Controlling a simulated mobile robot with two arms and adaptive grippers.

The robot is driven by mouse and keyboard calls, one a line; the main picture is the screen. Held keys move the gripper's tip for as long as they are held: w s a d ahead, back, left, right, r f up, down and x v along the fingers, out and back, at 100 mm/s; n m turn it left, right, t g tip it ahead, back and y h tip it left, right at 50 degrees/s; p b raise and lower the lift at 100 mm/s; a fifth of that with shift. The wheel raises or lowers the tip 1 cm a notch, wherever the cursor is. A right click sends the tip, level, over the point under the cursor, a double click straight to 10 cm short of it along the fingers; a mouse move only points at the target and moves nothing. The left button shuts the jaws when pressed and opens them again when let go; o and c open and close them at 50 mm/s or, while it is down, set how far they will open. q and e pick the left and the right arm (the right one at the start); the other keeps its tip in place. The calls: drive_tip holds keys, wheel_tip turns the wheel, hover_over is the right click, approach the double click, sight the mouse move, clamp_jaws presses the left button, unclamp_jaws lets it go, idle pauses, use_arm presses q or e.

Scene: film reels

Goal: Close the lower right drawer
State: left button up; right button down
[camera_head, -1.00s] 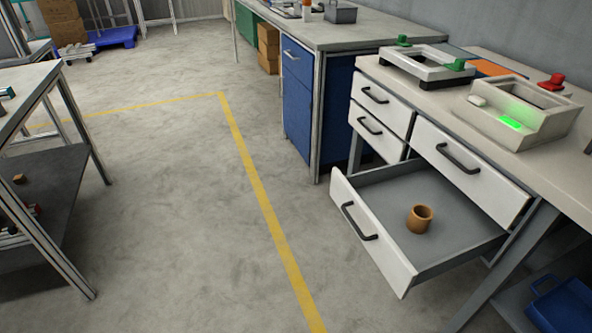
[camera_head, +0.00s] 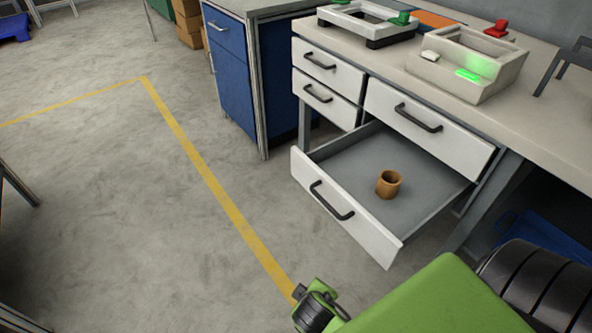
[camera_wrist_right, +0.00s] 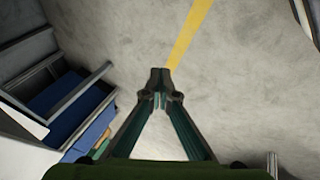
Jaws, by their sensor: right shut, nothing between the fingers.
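The lower right drawer (camera_head: 345,205) is pulled out of the workbench, with a white front and a dark handle (camera_head: 331,201). A brown cup-like piece (camera_head: 389,184) stands inside on its grey floor. My right arm, green and black, enters at the bottom right of the head view, in front of the drawer and apart from it. My right gripper (camera_wrist_right: 160,88) shows in the right wrist view, its fingertips together and empty above the floor. Its fingers are not clear in the head view. My left gripper is in neither view.
Three other drawers, two small ones (camera_head: 325,68) at left and the upper right one (camera_head: 428,122), are shut. A device with a green light (camera_head: 468,62) stands on the bench top (camera_head: 540,125). A blue cabinet (camera_head: 232,75) stands left of the bench. The floor before the drawer is clear.

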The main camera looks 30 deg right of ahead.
drive_tip(key=w+d+r+n+t+h, duration=0.1)
drive_tip(key=w+r+n+t+h, duration=0.25)
drive_tip(key=w+r, duration=0.5)
drive_tip(key=n+t+h+b, duration=0.1)
drive_tip(key=n+t+h, duration=0.1)
drive_tip(key=t+h, duration=0.3)
approach(302, 160)
drive_tip(key=s+a, duration=0.3)
drive_tip(key=a, duration=0.3)
drive_tip(key=shift+y, duration=0.25)
drive_tip(key=x, duration=0.3)
drive_tip(key=d+x, duration=0.1)
drive_tip(key=x, duration=0.3)
drive_tip(key=s+x, duration=0.1)
drive_tip(key=x, duration=0.3)
drive_tip(key=shift+d+r, duration=0.1)
drive_tip(key=shift+d, duration=0.7)
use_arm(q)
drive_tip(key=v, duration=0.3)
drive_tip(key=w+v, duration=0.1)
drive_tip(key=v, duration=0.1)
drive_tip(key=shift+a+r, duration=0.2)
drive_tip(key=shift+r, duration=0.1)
use_arm(e)
drive_tip(key=shift+d, duration=0.1)
